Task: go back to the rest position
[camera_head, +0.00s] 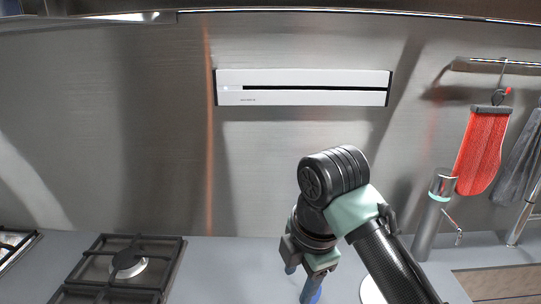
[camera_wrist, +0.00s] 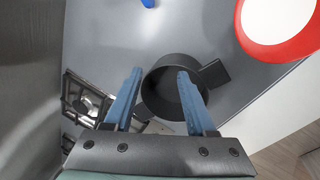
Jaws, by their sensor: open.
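My gripper (camera_head: 301,284) hangs over the grey counter at the bottom of the head view, with its fingers partly cut off by the frame edge. In the wrist view my gripper (camera_wrist: 160,72) has its two blue fingers well apart and nothing held between them. A dark round pot (camera_wrist: 150,98) with a flat square handle lies below and beyond the fingers. The fingers overlap it in the picture; I cannot tell the gap in height.
A gas hob (camera_head: 125,265) is on the left. A white disc (camera_wrist: 280,18) with a red rim and a small blue thing (camera_wrist: 148,3) lie on the counter. A white wall unit (camera_head: 303,78), a tap (camera_head: 433,215) and a hanging red mitt (camera_head: 482,150) are behind.

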